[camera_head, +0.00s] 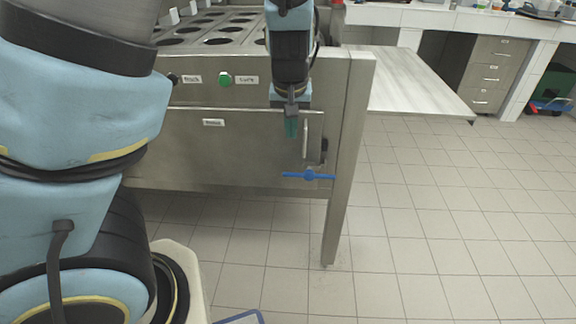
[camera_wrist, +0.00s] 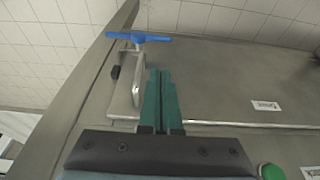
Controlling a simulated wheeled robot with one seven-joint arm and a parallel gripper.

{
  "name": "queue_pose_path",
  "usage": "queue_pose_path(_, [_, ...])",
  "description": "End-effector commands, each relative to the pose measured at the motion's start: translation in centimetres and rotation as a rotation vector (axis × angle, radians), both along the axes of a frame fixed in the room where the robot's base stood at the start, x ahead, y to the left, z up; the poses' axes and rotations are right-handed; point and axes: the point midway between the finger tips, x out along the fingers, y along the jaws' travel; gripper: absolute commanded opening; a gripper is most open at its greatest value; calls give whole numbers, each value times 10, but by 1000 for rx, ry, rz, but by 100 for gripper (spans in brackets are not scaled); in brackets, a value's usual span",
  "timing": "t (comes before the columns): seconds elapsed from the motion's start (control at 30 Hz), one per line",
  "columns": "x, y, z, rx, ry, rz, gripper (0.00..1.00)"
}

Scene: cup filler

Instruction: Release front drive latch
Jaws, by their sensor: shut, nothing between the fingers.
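The front drive latch is most likely the blue T-shaped handle (camera_head: 308,175) low on the machine's front, near its right leg. It also shows in the wrist view (camera_wrist: 138,38), beyond my fingertips. A pale upright bar handle (camera_head: 306,139) sits above it on the front panel (camera_head: 225,150), with a small black block at its right. My gripper (camera_head: 291,128) points down in front of the panel, just left of the bar handle and above the blue handle. Its green fingers (camera_wrist: 160,75) are together and empty. Whether they touch the bar handle cannot be told.
A green button (camera_head: 225,79) and a dark button (camera_head: 172,80) are on the strip above the panel. The machine's right leg (camera_head: 345,160) stands close to the blue handle. A side shelf (camera_head: 415,85) juts out at right. The tiled floor at right is clear.

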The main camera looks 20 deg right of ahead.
Motion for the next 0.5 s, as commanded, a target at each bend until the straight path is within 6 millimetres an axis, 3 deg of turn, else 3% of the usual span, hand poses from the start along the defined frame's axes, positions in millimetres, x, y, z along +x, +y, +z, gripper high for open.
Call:
queue_pose_path(0.27, [2, 0, -8, 2, 0, 2, 0])
queue_pose_path(0.5, [12, -3, -48, 3, 2, 4, 0])
